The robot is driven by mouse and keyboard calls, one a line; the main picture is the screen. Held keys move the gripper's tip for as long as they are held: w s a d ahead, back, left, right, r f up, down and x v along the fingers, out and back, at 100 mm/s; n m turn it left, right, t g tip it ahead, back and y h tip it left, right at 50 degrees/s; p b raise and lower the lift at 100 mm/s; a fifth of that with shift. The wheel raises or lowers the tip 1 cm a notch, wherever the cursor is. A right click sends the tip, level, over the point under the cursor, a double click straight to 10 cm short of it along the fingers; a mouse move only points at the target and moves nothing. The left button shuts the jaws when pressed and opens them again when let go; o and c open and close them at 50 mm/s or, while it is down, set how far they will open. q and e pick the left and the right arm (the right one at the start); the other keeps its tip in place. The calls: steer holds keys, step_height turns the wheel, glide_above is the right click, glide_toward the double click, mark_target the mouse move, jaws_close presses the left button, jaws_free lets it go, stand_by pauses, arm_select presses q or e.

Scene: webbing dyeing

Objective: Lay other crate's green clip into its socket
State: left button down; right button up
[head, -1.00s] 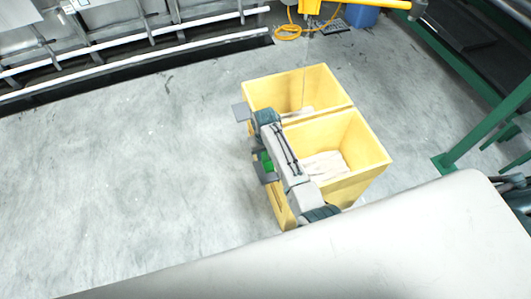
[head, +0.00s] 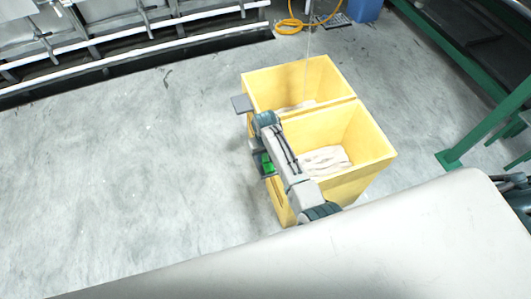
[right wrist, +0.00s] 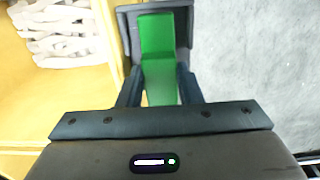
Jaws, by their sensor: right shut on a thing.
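The green clip (head: 268,162) is at the left wall of the nearer yellow crate (head: 365,150). In the right wrist view the clip (right wrist: 158,40) is an L-shaped green piece, with its far part within the outline of a dark grey socket (right wrist: 127,22). Whether it rests on the socket floor I cannot tell. My right gripper (right wrist: 158,82) is shut on the clip's near end, one finger on each side. In the head view my right arm hides part of the crate wall and most of the socket. My left gripper is out of view.
A second yellow crate (head: 300,78) adjoins behind, with a grey bracket (head: 242,103) jutting from its left side. Pale webbing (head: 325,160) lies in the nearer crate. Open concrete floor (head: 130,170) lies left. A green frame (head: 480,130) stands right.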

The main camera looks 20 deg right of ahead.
steer(key=shift+f, duration=0.2)
steer(key=o, duration=1.1)
steer(key=shift+c, duration=0.2)
steer(key=shift+r, duration=0.1)
